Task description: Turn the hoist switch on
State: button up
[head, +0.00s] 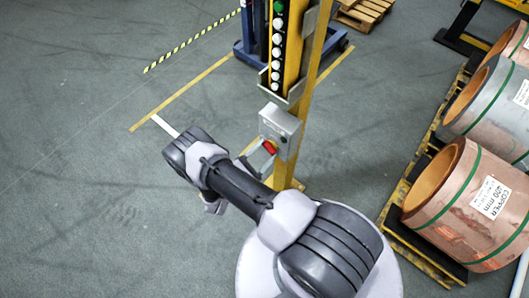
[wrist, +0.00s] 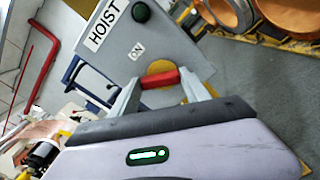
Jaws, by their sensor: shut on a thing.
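The grey hoist switch box (head: 281,128) is mounted on a yellow post in the head view. In the wrist view the box (wrist: 160,45) carries a HOIST label (wrist: 103,26), a small ON label (wrist: 137,51) and a dark green lamp (wrist: 140,12). Its red switch handle (wrist: 160,79) sits on a round yellow plate (wrist: 161,67). My gripper (wrist: 160,84) is shut on the red handle, with one finger at each end of it. The handle also shows in the head view (head: 269,147), beside my gripper (head: 265,155).
The yellow post (head: 309,75) carries a black panel of several round buttons (head: 276,53) above the box. Copper rolls (head: 468,205) lie on pallets at the right. Open grey floor (head: 90,150) lies to the left.

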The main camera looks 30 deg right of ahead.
jog(key=m, duration=1.1)
jog(key=shift+s+d+b, duration=0.1)
jog(key=shift+s+b, duration=0.1)
jog(key=shift+b, duration=0.15)
dwell(0.4)
jog(key=o, duration=1.4)
jog(key=p+v, duration=0.2)
jog(key=v, duration=1.5)
jog(key=shift+s+a, duration=0.1)
jog(key=shift+a, duration=0.15)
